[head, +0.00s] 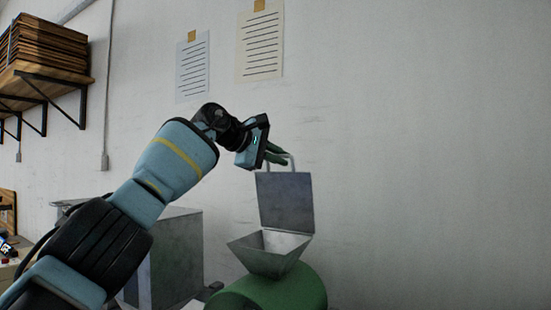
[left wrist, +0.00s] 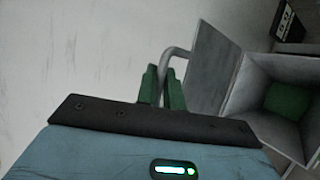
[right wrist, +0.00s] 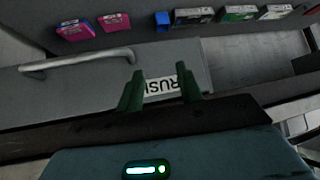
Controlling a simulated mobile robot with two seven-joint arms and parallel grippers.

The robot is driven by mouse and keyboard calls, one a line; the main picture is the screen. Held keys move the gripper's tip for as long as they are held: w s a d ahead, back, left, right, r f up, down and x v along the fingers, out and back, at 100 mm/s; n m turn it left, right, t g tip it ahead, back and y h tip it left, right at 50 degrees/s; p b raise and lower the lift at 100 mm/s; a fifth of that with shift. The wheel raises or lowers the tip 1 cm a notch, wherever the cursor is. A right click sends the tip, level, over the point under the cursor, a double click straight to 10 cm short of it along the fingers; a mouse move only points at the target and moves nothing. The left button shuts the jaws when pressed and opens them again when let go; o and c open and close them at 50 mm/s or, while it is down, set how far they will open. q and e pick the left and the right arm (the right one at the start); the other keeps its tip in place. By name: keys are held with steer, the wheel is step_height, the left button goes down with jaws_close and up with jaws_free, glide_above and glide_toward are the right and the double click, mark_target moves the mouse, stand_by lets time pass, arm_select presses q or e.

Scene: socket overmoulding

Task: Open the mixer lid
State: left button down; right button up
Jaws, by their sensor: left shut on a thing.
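The mixer lid (head: 285,202) is a grey metal plate standing upright at the back edge of the mixer hopper (head: 268,258), so the hopper mouth is uncovered. The hopper sits on the green mixer body (head: 272,292). My left gripper (head: 276,155) is shut on the lid handle (head: 291,165), a grey bent bar at the lid's top. In the left wrist view the green fingers (left wrist: 161,88) are on both sides of the handle (left wrist: 174,54), beside the lid (left wrist: 208,65). My right gripper (right wrist: 160,90) is apart from the mixer, its fingers spread with nothing seen between them.
A grey metal box (head: 177,255) stands left of the mixer, behind my left arm. Two paper sheets (head: 260,45) hang on the wall. In the right wrist view, a grey surface has a bar handle (right wrist: 75,62), a partly hidden label (right wrist: 160,86) and several small boxes (right wrist: 115,21).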

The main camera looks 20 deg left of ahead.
stand_by(0.4)
arm_select(q)
steer(key=c, duration=1.5)
jaws_free()
steer(key=shift+v, duration=3.95)
